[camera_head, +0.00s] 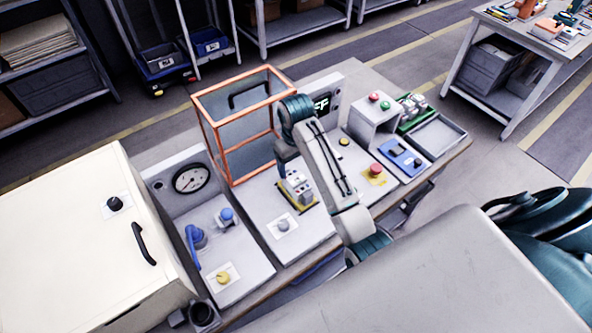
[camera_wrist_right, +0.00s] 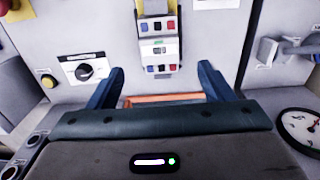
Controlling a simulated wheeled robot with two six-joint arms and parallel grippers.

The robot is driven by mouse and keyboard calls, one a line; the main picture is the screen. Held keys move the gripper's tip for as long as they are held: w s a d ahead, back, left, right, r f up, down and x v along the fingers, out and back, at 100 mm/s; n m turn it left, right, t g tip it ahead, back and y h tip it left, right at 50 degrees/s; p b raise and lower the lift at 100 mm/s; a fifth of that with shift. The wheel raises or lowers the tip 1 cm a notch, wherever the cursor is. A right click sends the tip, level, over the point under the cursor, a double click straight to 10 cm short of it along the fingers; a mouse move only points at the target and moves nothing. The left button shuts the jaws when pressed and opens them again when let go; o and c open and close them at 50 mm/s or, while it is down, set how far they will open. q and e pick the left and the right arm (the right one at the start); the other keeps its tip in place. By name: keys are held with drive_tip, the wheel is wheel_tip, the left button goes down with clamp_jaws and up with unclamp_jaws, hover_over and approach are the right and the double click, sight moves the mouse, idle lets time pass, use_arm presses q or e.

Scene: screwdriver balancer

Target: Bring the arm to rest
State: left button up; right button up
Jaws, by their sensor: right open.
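My right arm reaches up from the lower right in the camera_head view and bends down over the bench. My right gripper (camera_head: 285,158) points down beside the orange-framed clear box (camera_head: 203,120). In the right wrist view the two blue fingers of the right gripper (camera_wrist_right: 161,80) are wide apart with nothing between them. Beyond the fingers stands a small device with red and blue buttons (camera_wrist_right: 158,48); it also shows on a yellow-edged base in the camera_head view (camera_head: 298,190). My left gripper is out of view.
A dial gauge (camera_head: 190,179) and blue valve (camera_head: 196,238) are on the left panel. A cream cabinet (camera_head: 60,235) stands further left. A red button (camera_head: 376,169), blue switch box (camera_head: 403,158) and grey tray (camera_head: 437,136) are to the right. A black knob (camera_wrist_right: 87,70) is near the gripper.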

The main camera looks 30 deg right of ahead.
drive_tip(key=shift+s+r, duration=0.1)
drive_tip(key=shift+r, duration=0.35)
drive_tip(key=shift+f, duration=0.1)
